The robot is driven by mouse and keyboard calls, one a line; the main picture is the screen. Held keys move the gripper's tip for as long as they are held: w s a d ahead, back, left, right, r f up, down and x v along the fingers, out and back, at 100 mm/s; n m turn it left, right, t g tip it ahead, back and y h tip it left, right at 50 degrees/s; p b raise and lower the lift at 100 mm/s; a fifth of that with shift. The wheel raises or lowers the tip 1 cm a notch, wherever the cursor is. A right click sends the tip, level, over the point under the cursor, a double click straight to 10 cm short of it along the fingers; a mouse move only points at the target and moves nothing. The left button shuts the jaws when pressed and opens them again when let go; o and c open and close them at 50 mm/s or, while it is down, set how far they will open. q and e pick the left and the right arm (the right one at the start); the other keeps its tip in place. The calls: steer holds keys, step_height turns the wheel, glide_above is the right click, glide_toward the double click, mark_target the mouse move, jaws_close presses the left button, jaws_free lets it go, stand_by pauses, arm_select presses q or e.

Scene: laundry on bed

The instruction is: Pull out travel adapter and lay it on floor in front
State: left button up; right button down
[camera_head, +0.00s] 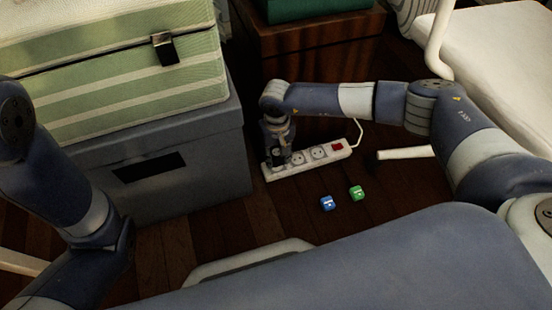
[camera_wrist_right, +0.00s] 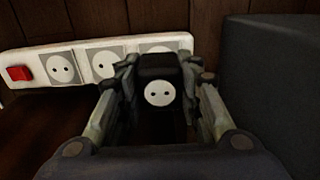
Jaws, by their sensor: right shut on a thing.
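The travel adapter (camera_wrist_right: 158,90) is a small black block with a white round socket face. In the right wrist view it sits between the fingers of my right gripper (camera_wrist_right: 163,105), which is shut on it. It is at the end of the white power strip (camera_wrist_right: 30,57); I cannot tell whether it is still plugged in. In the head view the power strip (camera_head: 339,151) lies on the floor, and my right gripper (camera_head: 277,157) points down at its left end, hiding most of the adapter. My left arm shows at the left, but its gripper is out of view.
A grey box (camera_head: 200,165) with a green striped case (camera_head: 120,85) on top stands close left of the strip. A wooden cabinet (camera_head: 300,55) is behind.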

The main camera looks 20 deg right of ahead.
mark_target(277, 152)
steer(key=shift+r+p, duration=1.15)
steer(key=shift+r, duration=0.55)
